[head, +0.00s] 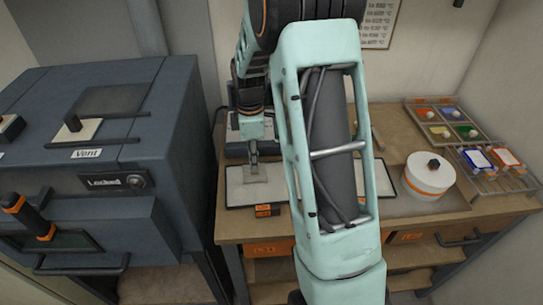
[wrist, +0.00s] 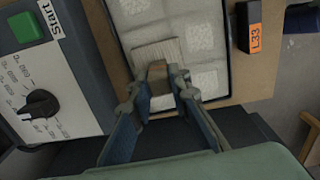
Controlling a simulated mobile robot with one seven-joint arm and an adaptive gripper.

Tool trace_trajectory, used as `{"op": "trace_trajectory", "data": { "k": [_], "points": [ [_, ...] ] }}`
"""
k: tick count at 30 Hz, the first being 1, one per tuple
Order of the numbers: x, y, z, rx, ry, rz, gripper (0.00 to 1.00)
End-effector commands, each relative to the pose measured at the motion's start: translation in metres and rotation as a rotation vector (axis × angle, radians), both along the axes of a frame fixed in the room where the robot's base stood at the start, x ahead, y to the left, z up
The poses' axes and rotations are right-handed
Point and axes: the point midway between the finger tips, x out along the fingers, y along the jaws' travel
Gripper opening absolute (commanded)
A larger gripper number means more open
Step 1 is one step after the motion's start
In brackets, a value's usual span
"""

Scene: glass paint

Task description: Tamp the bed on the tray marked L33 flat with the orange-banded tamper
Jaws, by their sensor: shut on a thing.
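The tray marked L33 has a dark rim (head: 229,198) and a pale bed, and lies at the left of the bench. Its orange label L33 (wrist: 254,37) shows in the wrist view. The bed (wrist: 203,32) has several rougher, speckled square patches among smoother areas. My gripper (wrist: 158,84) is shut on the tamper, whose brown handle (wrist: 157,70) sits between the fingertips. The tamper's pale, ribbed plate (wrist: 157,50) is over the bed; whether it touches is unclear. Its orange band cannot be made out. In the head view my gripper (head: 253,152) points down over this tray.
A dark kiln (head: 105,180) stands left of the bench. A panel with a green Start button (wrist: 24,27) and a dial (wrist: 40,104) is close left of the tray. My arm hides part of another tray. A white round container (head: 428,177), colour tray (head: 445,120) and rack (head: 515,182) stand right.

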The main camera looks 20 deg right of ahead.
Motion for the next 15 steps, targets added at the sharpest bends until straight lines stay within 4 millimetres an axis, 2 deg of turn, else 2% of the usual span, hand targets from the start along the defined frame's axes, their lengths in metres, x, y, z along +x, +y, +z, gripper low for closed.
{"op": "trace_trajectory", "data": {
  "k": [7,15],
  "points": [
    [0.01,0.042,0.001,0.0,0.0,0.003,0.0],
    [-0.035,0.05,0.0,0.0,-0.001,0.0,0.0]
  ]
}}
